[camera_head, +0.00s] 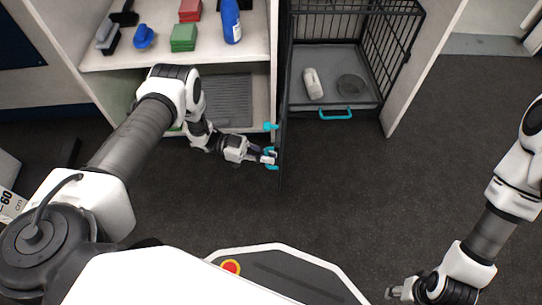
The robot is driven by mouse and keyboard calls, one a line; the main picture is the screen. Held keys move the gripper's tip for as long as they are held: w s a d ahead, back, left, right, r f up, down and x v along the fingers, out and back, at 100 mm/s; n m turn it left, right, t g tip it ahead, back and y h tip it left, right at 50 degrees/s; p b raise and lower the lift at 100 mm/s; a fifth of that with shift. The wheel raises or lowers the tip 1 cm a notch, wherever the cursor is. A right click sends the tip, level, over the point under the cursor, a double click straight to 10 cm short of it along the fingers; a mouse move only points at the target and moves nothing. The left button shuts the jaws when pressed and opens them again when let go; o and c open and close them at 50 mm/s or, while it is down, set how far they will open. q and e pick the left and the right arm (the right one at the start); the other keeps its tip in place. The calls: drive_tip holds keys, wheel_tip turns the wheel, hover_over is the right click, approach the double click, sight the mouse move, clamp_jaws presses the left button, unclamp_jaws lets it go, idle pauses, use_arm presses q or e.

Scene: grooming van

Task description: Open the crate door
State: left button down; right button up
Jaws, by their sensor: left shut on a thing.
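The wire crate (403,45) stands in a bay at the upper middle, its front uncovered. Its dark door (283,120) is swung out toward me and shows nearly edge-on at the crate's left side. My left gripper (269,156) is at the door's lower left face, shut on the cyan door handle (271,165), which is partly hidden by the fingers. Another cyan part (270,126) shows on the door just above. My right gripper (398,292) is low at the bottom, away from the crate; its fingers are too small to judge.
Inside the crate are a white rolled object (313,83) and a round bowl (350,86); a cyan handle (336,114) is on its front lip. Left shelves (210,48) hold folded towels, brushes and a blue bottle (231,20). The dark floor (350,190) in front is clear.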

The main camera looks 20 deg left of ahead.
idle(0.3)
use_arm(q)
drive_tip(key=c, duration=1.2)
unclamp_jaws()
drive_tip(key=shift+a, duration=0.1)
drive_tip(key=s+a, duration=0.1)
drive_tip(key=a, duration=1.1)
drive_tip(key=shift+s+d, duration=0.1)
